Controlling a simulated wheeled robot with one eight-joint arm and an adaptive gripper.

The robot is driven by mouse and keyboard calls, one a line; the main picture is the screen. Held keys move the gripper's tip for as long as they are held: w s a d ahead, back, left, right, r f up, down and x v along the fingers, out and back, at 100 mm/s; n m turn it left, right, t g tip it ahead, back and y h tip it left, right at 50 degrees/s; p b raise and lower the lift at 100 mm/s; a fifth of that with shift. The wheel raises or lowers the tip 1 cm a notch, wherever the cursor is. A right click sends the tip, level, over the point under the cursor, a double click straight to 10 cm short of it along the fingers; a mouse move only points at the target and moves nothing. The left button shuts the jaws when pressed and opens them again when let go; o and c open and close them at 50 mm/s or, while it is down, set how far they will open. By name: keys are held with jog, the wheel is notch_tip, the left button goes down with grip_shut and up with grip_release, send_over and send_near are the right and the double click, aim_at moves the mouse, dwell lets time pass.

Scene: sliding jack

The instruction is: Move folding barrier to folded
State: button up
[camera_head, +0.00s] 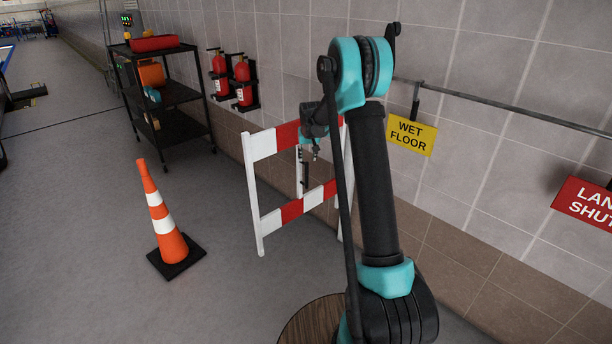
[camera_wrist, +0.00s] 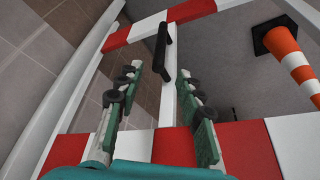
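The folding barrier (camera_head: 264,144) stands upright near the tiled wall, with white legs and red-and-white boards. A white upright bar with a black handle (camera_head: 305,176) sits between its boards. In the wrist view the barrier's boards (camera_wrist: 195,11) and the black handle (camera_wrist: 162,47) show in front of me. My gripper (camera_wrist: 160,72) is open, its two green-and-grey fingers either side of the white bar in the picture, with the handle beyond the fingertips. I cannot tell whether the fingers touch anything. In the head view my gripper (camera_head: 315,152) is small and partly hidden at the barrier's upper board.
An orange cone (camera_head: 165,225) stands left of the barrier; it also shows in the wrist view (camera_wrist: 294,60). A black shelf cart (camera_head: 172,95) and fire extinguishers (camera_head: 243,82) are behind. A rail (camera_head: 480,98) with a yellow sign (camera_head: 411,134) runs along the wall. Open floor lies front left.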

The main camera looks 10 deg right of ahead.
aim_at(306, 175)
jog(key=x, duration=1.5)
jog(key=shift+w+a+f, duration=0.1)
jog(key=shift+f, duration=0.1)
grip_shut()
